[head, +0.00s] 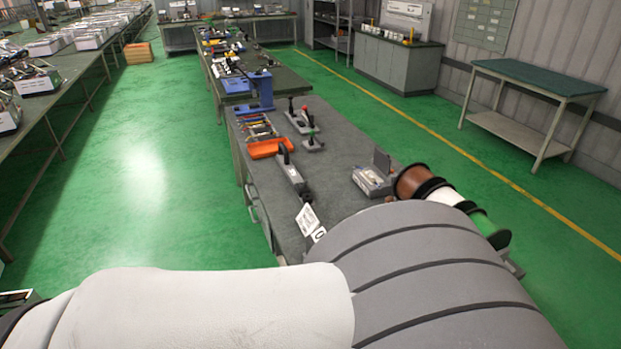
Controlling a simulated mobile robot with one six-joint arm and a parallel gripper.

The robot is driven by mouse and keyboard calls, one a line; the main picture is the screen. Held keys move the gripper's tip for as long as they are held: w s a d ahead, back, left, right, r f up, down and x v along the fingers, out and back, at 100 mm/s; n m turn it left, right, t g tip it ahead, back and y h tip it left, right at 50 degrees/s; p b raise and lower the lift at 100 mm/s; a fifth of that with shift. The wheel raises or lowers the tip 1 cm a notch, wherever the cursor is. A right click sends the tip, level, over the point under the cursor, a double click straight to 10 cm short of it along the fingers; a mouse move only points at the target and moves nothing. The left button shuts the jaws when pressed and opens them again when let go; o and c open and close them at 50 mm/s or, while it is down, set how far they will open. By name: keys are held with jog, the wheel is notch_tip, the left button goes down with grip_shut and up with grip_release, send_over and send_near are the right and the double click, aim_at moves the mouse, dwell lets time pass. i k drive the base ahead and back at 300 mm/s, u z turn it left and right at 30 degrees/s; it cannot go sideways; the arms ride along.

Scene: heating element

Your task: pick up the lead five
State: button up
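I cannot make out a lead marked five in the head view. On the grey workbench (335,165), a white printed tag (307,219) and a smaller white tag with a dark ring-shaped mark (319,234) show just above my arm, near the bench's left edge. What they are attached to is unclear. My arm fills the lower part of the view and hides the near end of the bench. My gripper is not in view.
Brown, white and green spools (445,197) stand at the bench's right edge. A grey open-lidded box (372,180), a long grey tool (290,173), an orange tray (269,148) and a blue stand (262,92) are also there. Green floor lies clear at left.

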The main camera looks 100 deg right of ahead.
aim_at(367, 176)
jog(key=z, duration=0.05)
jog(key=i, duration=0.75)
jog(key=z, duration=2.9)
jog(key=i, duration=1.8)
jog(key=z, duration=1.95)
